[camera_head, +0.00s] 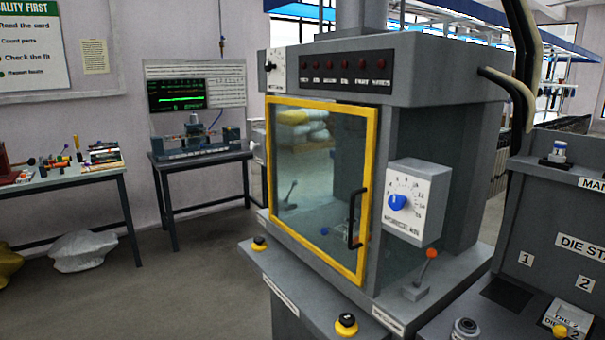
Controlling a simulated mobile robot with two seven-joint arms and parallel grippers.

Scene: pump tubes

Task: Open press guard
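The press (435,75) stands in the middle right, a large grey machine. Its guard (372,160) is a clear panel in a yellow frame on the front, and it looks closed. A black bar handle (354,220) is fixed upright near the guard's right edge. Through the panel a lever and the press interior show dimly. Neither of my grippers is in view.
A box with a blue dial (398,202) and an orange-knobbed lever (431,254) sit right of the guard. A die station (560,230) stands at right. Benches are at left, with open floor between.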

